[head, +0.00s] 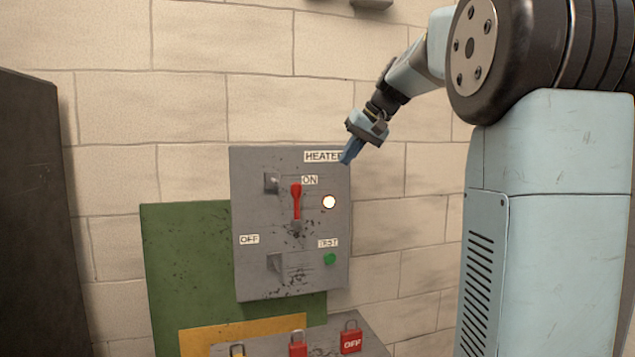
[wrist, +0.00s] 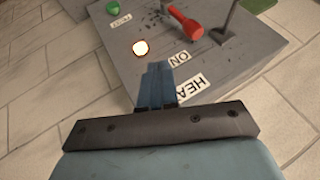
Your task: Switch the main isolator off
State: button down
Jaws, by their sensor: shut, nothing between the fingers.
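The isolator is a grey panel (head: 256,205) on the wall, labelled HEATER, with ON at the top and OFF at the lower left. Its red handle (head: 296,201) points up beside the ON label; it also shows in the wrist view (wrist: 186,24). A round lamp (head: 329,202) glows white to the right of the handle. My gripper (head: 347,156) is shut and empty at the panel's upper right corner, apart from the handle. In the wrist view its blue fingers (wrist: 156,84) are together, near the HEATER label, which they partly hide in the head view.
A green TEST button (head: 329,259) sits at the panel's lower right. Grey metal brackets (head: 271,183) stick out above and below on the left. Padlocks, including a red one marked OFF (head: 351,342), stand on a grey ledge below. A dark cabinet (head: 30,215) stands far left.

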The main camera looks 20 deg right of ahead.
send_near(297, 204)
jog(key=w+d+f, duration=0.2)
jog(key=w+d, duration=0.1)
jog(key=d, duration=0.1)
jog(key=shift+w+a+f, duration=0.1)
jog(key=shift+a+f, duration=0.05)
jog(key=shift+a, duration=0.4)
jog(key=shift+w+a+f, duration=0.1)
jog(key=shift+a+f, duration=0.05)
jog(key=shift+a, duration=0.4)
jog(key=shift+w+a, duration=0.1)
jog(key=shift+a, duration=0.8)
